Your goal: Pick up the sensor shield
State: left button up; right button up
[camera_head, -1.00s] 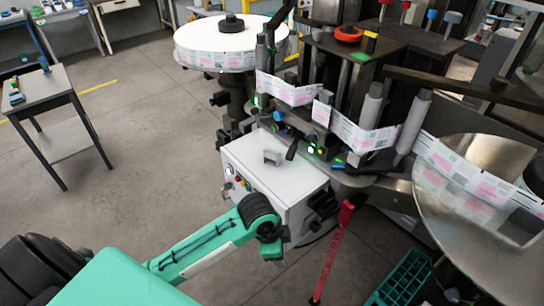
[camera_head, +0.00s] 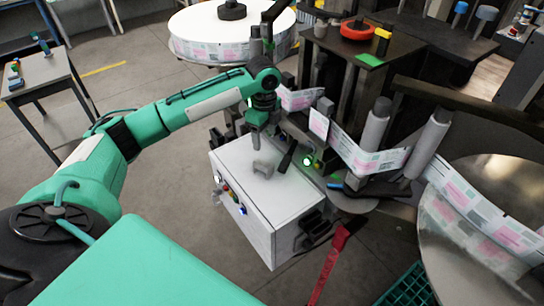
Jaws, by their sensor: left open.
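A small grey bracket-like piece, which looks like the sensor shield (camera_head: 264,168), lies on the white top of the control box (camera_head: 285,196) at the foot of the labeller. My left gripper (camera_head: 256,147) points down just above and behind the grey piece in the picture, close to it. The gripper is open and holds nothing that I can see; its fingertips are small and hard to make out. Whether it touches the piece I cannot tell. My right gripper is not in view.
A black lever (camera_head: 287,157) rises right beside the grey piece. Rollers with the label web (camera_head: 365,155) stand behind and to the right. A round reel table (camera_head: 490,215) is at the right, and a red strap (camera_head: 328,265) hangs by the box's right side.

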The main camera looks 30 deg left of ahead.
pick_arm(q)
jog(key=p, duration=0.2)
send_over(264, 165)
jog(key=a, duration=0.1)
jog(key=f, duration=0.5)
jog(key=shift+w, duration=0.4)
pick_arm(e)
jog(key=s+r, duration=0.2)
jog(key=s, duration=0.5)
pick_arm(q)
jog(key=shift+w+f, duration=0.2)
jog(key=shift+f, duration=0.4)
jog(key=shift+w+f, duration=0.15)
jog(key=shift+f, duration=0.45)
jog(key=shift+s+f+p, duration=0.1)
jog(key=shift+f+p, duration=0.7)
jog(key=shift+p, duration=0.15)
notch_tip(264, 165, down, 3)
jog(key=shift+f+p, duration=0.15)
jog(key=shift+p, duration=0.55)
jog(key=shift+a+f, duration=0.1)
jog(key=shift+f, duration=0.15)
jog(key=c, duration=1.3)
jog(key=shift+o, duration=0.2)
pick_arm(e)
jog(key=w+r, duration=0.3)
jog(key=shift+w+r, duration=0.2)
